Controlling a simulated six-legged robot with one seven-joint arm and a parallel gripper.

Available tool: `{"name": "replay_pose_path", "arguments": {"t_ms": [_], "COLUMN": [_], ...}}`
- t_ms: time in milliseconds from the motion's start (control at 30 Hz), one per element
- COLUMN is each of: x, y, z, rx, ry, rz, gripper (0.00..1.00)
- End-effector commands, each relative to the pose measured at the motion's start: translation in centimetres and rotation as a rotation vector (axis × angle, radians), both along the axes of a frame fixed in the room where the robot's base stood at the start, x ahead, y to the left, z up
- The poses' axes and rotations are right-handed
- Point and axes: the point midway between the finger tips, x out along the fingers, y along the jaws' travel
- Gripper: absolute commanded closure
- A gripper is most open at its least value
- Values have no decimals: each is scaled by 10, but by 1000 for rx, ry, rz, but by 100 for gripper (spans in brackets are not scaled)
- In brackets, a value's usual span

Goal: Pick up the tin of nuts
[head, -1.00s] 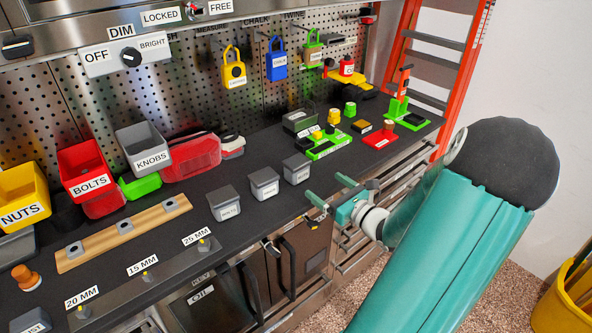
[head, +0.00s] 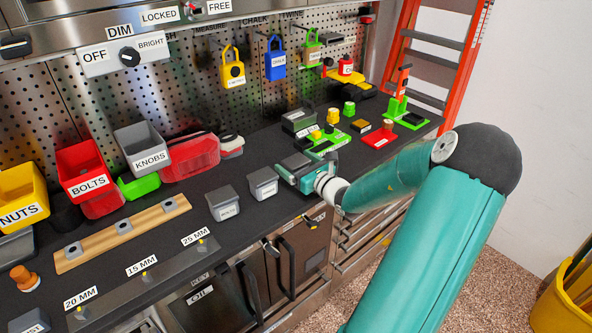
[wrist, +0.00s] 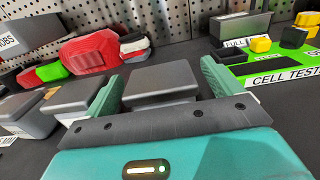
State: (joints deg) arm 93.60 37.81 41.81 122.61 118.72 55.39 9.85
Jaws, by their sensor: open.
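Three small grey lidded tins stand in a row on the dark worktop. The right-hand tin (head: 295,160) is between my gripper's fingers; it also shows in the wrist view (wrist: 160,84), and its label is hidden. My gripper (head: 299,167) is open, one green finger on each side of this tin; in the wrist view (wrist: 160,78) I cannot tell whether they touch it. The middle tin (head: 263,183) and left tin (head: 223,202) stand to the left; their labels are too small to read surely, so I cannot tell which tin holds nuts. A yellow bin labelled NUTS (head: 22,195) is at far left.
A green cell-test tray (head: 328,145) lies just right of the gripper. A red case (head: 192,157), grey KNOBS bin (head: 143,147) and red BOLTS bin (head: 86,168) stand behind and left. A perforated steel panel (head: 190,80) rises behind.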

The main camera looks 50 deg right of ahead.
Motion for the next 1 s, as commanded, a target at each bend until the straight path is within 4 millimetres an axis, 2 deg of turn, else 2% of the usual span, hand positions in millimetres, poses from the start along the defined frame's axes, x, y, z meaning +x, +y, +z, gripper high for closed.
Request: {"name": "replay_pose_path", "arguments": {"t_ms": [267,567,833,1000], "x": [5,5,5,5], "y": [0,0,0,-1], "z": [0,0,1,9], "rx": [0,0,-1,-3], "ry": [0,0,-1,-2], "rz": [0,0,0,0], "gripper": [9,66,66,66]}}
